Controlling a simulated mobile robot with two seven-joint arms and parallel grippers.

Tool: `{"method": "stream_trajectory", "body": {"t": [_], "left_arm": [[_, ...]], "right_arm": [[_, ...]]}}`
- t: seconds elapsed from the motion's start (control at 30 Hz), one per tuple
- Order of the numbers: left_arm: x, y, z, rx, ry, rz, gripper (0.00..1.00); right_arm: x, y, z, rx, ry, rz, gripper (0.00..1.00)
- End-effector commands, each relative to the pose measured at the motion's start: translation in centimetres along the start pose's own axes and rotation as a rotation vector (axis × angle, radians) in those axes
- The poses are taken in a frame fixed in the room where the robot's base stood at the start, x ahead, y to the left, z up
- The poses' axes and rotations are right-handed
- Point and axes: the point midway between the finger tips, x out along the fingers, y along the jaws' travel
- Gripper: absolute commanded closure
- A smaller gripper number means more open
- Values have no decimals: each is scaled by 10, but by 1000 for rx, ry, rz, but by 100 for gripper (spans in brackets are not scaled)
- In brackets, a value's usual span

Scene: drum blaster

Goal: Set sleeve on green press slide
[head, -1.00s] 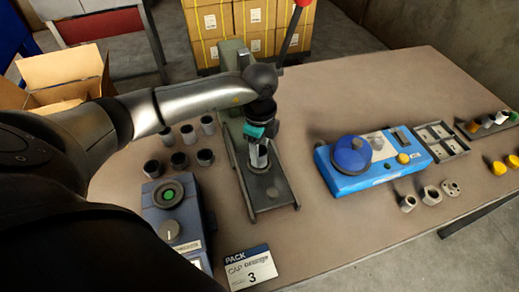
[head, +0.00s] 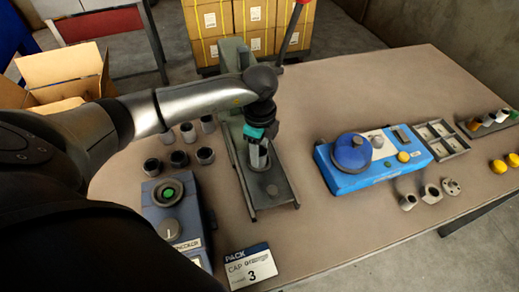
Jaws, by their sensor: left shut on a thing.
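My left gripper (head: 262,138) reaches in from the left and points down over the press slide. It is shut on a grey metal sleeve (head: 259,158), held upright below the fingers. The green press (head: 230,58) stands at the back with its red-topped lever (head: 300,2), partly hidden by my arm. Its long grey slide (head: 268,192) runs toward the front, and the sleeve is over its middle. I cannot tell whether the sleeve's bottom touches the slide. My right gripper is not in view.
Several sleeves and dark cups (head: 179,159) stand left of the press. A control box with a green button (head: 168,192) is front left, near a PACK card (head: 250,267). A blue machine (head: 360,165) and a compartment tray (head: 441,139) are on the right.

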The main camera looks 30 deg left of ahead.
Motion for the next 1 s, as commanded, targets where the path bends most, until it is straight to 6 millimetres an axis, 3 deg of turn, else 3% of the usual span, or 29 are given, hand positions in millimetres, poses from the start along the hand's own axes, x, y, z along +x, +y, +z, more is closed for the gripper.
{"method": "stream_trajectory", "body": {"t": [0.13, 0.17, 0.27, 0.57, 1.0], "left_arm": [[3, 0, 0, 0, 0, -1, 100], [3, 0, 0, 0, 0, -1, 50], [3, 0, 0, 0, 0, -1, 39], [1, 0, 0, 0, 0, 1, 39], [-33, 0, 0, 0, 0, 0, 39]], "right_arm": [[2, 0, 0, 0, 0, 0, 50], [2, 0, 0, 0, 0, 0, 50], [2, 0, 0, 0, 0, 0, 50], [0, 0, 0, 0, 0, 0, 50], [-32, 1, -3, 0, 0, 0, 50]]}}
